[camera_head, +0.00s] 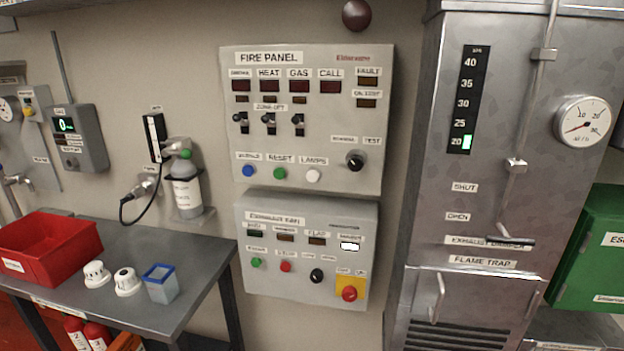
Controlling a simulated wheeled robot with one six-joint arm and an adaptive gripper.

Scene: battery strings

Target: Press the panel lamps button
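The fire panel (308,130) is a light grey box on the wall near the middle of the head view. In its lower row is a white button (313,176) under a label that reads LAMPS. To its left are a green button (279,173) under RESET and a blue button (248,170) under a blurred label. A black rotary knob (355,160) sits to the right, beside a TEST label. The panel's upper windows are dark red and look unlit. My gripper is not in view.
An exhaust fan panel (270,290) with several buttons and a red knob on yellow hangs just below. A tall grey cabinet (410,240) stands right, its lever sticking out. A bench (215,245) at left holds a red bin (45,262). The space before the fire panel looks clear.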

